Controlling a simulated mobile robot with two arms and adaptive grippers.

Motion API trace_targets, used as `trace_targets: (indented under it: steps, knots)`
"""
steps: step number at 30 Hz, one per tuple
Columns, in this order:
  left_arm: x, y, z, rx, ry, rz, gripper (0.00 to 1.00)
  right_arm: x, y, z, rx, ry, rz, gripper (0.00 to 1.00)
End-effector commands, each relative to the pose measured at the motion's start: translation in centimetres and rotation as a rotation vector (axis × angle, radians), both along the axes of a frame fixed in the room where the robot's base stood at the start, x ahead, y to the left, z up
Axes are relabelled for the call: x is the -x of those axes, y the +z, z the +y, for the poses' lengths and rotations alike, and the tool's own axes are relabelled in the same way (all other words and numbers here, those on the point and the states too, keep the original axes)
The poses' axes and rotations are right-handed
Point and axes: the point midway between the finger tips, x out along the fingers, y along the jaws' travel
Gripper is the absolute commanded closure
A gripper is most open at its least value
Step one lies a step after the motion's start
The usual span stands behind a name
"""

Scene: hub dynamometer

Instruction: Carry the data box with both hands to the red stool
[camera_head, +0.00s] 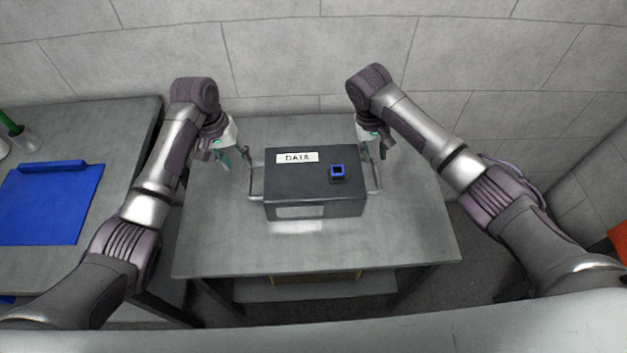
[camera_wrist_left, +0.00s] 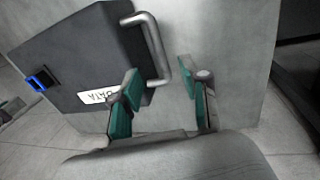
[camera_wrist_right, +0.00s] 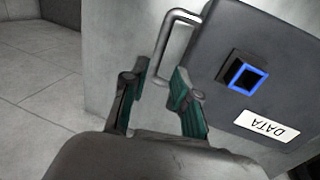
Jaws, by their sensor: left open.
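The data box (camera_head: 310,185) is a dark grey case with a white DATA label and a blue-rimmed square socket on top. It sits on a grey table (camera_head: 230,255), with a metal handle on each side. My left gripper (camera_head: 238,158) is at the left handle; in the left wrist view its green-padded fingers (camera_wrist_left: 160,100) are apart, with the handle (camera_wrist_left: 152,45) ahead between them. My right gripper (camera_head: 376,150) is at the right handle; in the right wrist view its fingers (camera_wrist_right: 160,95) are apart, with the handle (camera_wrist_right: 172,42) just beyond their tips. The red stool cannot be made out for certain.
A second table at the left holds a blue clipboard-like board (camera_head: 50,205) and a cup with a green item (camera_head: 20,135). A grey wall stands close behind. An orange-red patch (camera_head: 619,240) shows at the right edge. Floor shows right of the table.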

Motion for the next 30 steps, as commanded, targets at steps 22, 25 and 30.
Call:
trace_targets:
  steps: [22, 25, 30]
  knots:
    - [0.1, -9.7, -1.8, -0.001, 0.000, -0.001, 0.54, 0.1, -9.6, -2.1, 0.000, -0.001, 0.000, 0.71]
    - [0.1, -9.7, -1.8, -0.001, 0.000, -0.001, 0.54, 0.1, -9.7, -2.1, 0.000, 0.000, 0.000, 0.71]
    - [0.1, -9.7, -1.8, -0.001, 0.000, -0.001, 0.61, 0.1, -9.6, -2.1, 0.000, 0.000, 0.000, 0.78]
